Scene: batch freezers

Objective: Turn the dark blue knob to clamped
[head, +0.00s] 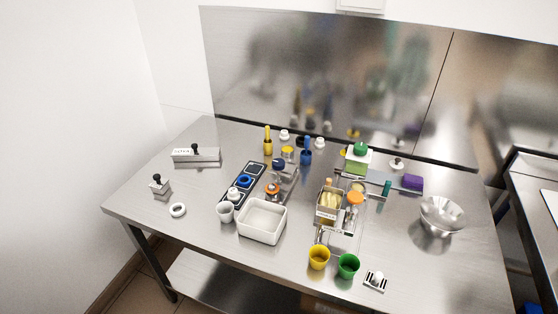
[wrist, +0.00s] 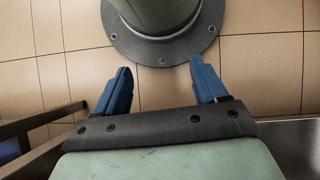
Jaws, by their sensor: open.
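A dark blue knob (head: 279,163) appears to sit at the back of a small metal fixture (head: 289,180) near the middle of the steel table in the head view. It is small there, and I cannot read its setting or any marking. My gripper (wrist: 160,66) shows only in the wrist view. Its two blue fingers are wide apart with nothing between them. It points down at the tiled floor and my own round base, away from the table top. The knob is not in the wrist view.
A dark panel (head: 233,199) with a blue ring lies left of the fixture, a white tub (head: 262,221) in front. A blue bottle (head: 306,152) and yellow bottle (head: 268,142) stand behind. A wire rack (head: 338,236) stands to the right. The table's left front is mostly clear.

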